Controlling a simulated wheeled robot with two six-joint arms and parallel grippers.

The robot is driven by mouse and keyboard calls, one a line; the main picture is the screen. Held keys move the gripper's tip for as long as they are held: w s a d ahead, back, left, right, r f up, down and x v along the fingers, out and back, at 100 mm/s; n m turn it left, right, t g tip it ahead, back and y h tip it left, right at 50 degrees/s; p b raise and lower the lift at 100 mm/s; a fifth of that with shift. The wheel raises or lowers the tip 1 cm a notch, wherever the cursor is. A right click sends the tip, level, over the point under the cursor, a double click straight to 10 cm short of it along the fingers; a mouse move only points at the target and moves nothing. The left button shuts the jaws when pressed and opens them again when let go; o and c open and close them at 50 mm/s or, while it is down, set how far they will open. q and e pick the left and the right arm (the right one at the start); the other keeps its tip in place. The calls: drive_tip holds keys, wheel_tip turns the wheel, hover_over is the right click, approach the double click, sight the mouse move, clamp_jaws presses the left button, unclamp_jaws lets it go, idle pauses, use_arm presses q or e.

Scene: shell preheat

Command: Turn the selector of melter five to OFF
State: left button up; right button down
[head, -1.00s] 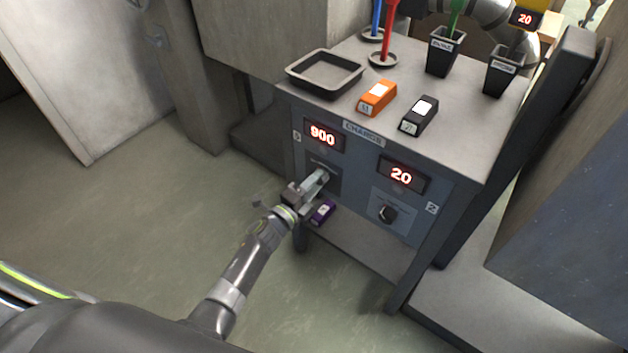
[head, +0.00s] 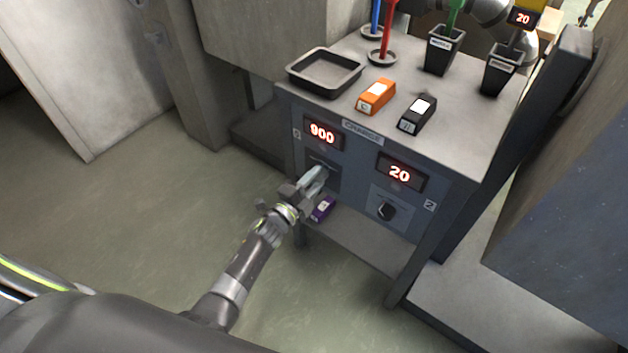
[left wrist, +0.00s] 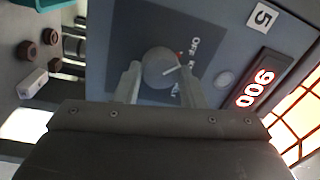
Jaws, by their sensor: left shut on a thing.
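The selector of melter five is a round grey knob (left wrist: 160,68) on a dark plate in the left wrist view, beside a white tag with a 5 (left wrist: 264,15). Its white pointer line points right in that picture, toward the printed words and a little below the word OFF (left wrist: 194,46). My left gripper (head: 318,174) is shut on the knob, one finger on each side, as the left wrist view (left wrist: 160,85) shows. In the head view the gripper hides the knob. The red display (head: 322,134) above it reads 900.
A second dark knob (head: 387,210) sits under a display (head: 400,174) reading 20, to the right. The bench top holds a black tray (head: 325,84), an orange block (head: 376,96) and a black block (head: 417,115).

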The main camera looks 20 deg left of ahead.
use_arm(q)
drive_tip(key=o, duration=1)
drive_tip(key=shift+s+a, duration=0.15)
drive_tip(key=shift+s, duration=0.15)
drive_tip(key=p+v, duration=0.1)
drive_tip(key=v, duration=1.5)
drive_tip(key=shift+s+a+f, duration=0.1)
drive_tip(key=shift+s, duration=0.3)
use_arm(e)
drive_tip(key=f, duration=0.2)
drive_tip(key=s+f, duration=0.1)
drive_tip(key=shift+d, duration=0.4)
